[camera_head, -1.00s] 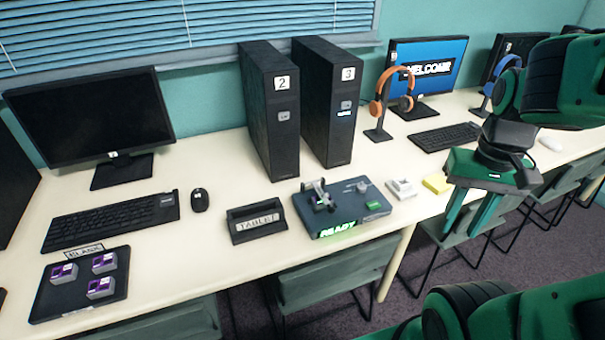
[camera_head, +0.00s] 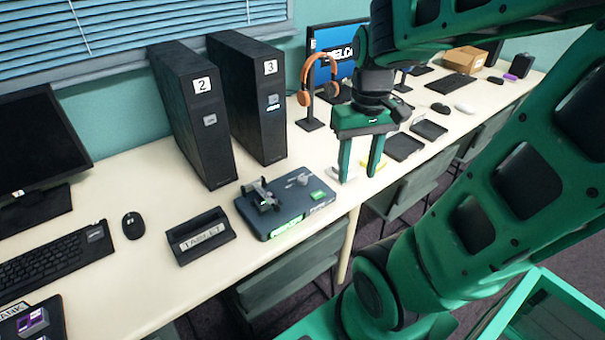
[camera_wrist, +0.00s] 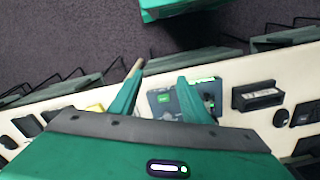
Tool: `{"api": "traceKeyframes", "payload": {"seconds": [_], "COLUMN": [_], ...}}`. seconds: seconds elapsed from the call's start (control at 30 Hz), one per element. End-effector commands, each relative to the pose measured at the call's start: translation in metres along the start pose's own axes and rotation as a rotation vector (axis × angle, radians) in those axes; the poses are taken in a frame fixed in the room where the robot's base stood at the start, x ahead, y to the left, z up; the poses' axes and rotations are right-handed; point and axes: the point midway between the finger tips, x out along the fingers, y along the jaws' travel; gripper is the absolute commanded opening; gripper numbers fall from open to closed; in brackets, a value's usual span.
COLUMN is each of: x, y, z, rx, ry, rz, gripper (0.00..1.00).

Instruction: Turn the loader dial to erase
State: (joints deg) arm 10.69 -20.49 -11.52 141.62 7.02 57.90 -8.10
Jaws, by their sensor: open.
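The loader (camera_head: 252,214) is a dark blue-grey box on the table, with a lit green display (camera_head: 286,226) on its front, a metal clamp (camera_head: 262,194) on its left and a green button (camera_head: 318,195). A small grey dial (camera_head: 301,180) sits at its back right; its setting is too small to read. My gripper (camera_head: 358,176) is open and empty, pointing down, to the right of the loader and apart from it. In the wrist view, my gripper's fingers (camera_wrist: 160,72) show with the loader (camera_wrist: 158,105) partly hidden behind one finger.
Black towers 2 (camera_head: 205,130) and 3 (camera_head: 262,110) stand behind. Orange headphones (camera_head: 318,78) hang on a stand. A white item (camera_head: 338,173) and a yellow block (camera_head: 366,161) lie beside my fingers. Chairs (camera_head: 290,285) line the table's front.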

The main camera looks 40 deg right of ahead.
Motion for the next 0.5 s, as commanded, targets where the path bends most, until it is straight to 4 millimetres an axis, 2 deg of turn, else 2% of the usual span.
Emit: {"api": "traceKeyframes", "payload": {"seconds": [0.03,0.17,0.3,0.5], "x": [0.002,0.011,0.027,0.056], "y": [-0.003,-0.014,-0.029,-0.048], "z": [-0.021,-0.071,-0.124,-0.184], "rx": [-0.061,-0.234,-0.418,-0.636], "ry": [-0.004,-0.005,-0.003,0.000], "rz": [0.004,0.007,0.008,0.006], "gripper": [0.43,0.43,0.43,0.43]}}
